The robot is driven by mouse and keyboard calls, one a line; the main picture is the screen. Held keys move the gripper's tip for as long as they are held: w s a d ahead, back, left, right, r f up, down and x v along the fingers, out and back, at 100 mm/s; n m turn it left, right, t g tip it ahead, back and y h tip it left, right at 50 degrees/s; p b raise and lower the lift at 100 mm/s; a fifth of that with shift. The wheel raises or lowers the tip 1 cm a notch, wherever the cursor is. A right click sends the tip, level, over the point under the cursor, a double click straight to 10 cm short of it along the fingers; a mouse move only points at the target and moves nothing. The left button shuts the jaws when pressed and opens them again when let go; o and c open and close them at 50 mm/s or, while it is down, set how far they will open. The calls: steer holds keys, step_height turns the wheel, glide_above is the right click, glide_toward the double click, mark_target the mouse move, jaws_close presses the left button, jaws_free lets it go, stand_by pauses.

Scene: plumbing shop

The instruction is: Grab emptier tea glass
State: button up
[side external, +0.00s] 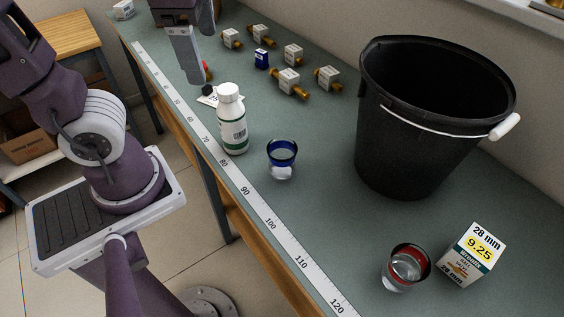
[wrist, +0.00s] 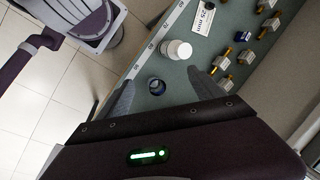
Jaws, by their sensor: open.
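A small clear glass with a blue rim (side external: 282,160) stands upright on the green bench in the middle of the side view; its lower part looks clear, with a little liquid. A second clear glass with a red rim (side external: 405,267) stands nearer the camera at lower right and seems to hold more clear liquid. My gripper (side external: 193,82) is above the bench at the top left of the side view, beyond the bottle. In the wrist view my gripper (wrist: 163,80) is open and empty, and the blue-rimmed glass (wrist: 157,87) shows between its fingers. The red-rimmed glass is not in that view.
A white bottle (side external: 232,118) stands close beside the blue-rimmed glass. A large black bucket (side external: 420,145) stands to its right, and a valve box (side external: 471,256) is beside the red-rimmed glass. Several boxed brass fittings (side external: 290,82) lie behind. A measuring strip (side external: 262,212) runs along the bench edge.

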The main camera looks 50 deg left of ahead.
steer(key=w+d+m+t+y, duration=0.1)
steer(key=w+d+m+y, duration=0.6)
steer(key=w+m+y, duration=0.5)
steer(key=m+h, duration=0.1)
steer(key=h, duration=0.1)
glide_toward(278, 154)
steer(key=x, duration=0.3)
steer(key=shift+s+a, duration=0.15)
steer(key=x, duration=0.6)
steer(key=shift+a+f, duration=0.2)
steer(key=shift+f, duration=0.05)
steer(key=shift+a, duration=0.2)
steer(key=c, duration=1.5)
